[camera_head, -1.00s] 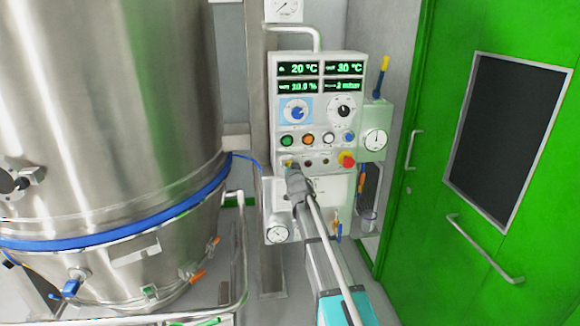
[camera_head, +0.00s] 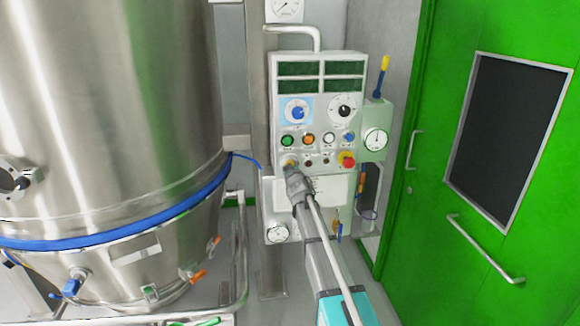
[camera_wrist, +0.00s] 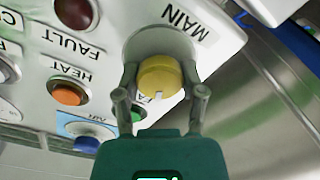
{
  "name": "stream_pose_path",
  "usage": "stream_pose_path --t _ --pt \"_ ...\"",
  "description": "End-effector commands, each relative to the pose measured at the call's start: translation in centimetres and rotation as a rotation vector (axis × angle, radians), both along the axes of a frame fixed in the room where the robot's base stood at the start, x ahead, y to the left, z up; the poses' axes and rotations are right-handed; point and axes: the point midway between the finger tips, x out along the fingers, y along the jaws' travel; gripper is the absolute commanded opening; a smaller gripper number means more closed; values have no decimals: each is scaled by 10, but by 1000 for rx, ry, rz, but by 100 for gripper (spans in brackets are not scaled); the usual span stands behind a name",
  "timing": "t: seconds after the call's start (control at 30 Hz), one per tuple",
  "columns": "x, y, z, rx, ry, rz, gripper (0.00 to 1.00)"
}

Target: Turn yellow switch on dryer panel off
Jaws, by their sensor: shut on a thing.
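The dryer panel (camera_head: 318,115) is a pale box on a steel post, and its four displays are dark. The yellow switch (camera_wrist: 160,77) is a round knob labelled MAIN in the wrist view, with a pale mark on its rim. My gripper (camera_wrist: 160,88) is shut on it, one finger on each side. In the head view my gripper (camera_head: 291,172) reaches the panel's lower left corner and covers most of the switch.
A red and yellow emergency button (camera_head: 347,159) sits to the right on the panel. Green (camera_head: 288,140), orange and white buttons are above. A large steel vessel (camera_head: 110,130) stands left, and a green door (camera_head: 480,150) is right. A gauge box (camera_head: 376,138) adjoins the panel.

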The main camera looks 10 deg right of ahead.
Motion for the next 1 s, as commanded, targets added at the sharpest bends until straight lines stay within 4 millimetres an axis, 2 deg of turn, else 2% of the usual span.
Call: stream_pose_path --t 0.23,0.67,0.7,0.87,1.0 --pt "1 1 1 -82 -2 2 5" --pt "1 0 1 -96 -2 2 5" --pt "1 0 1 -95 -3 1 56" --pt "1 0 0 -95 -2 0 86" --pt "1 0 0 -94 -1 0 88"
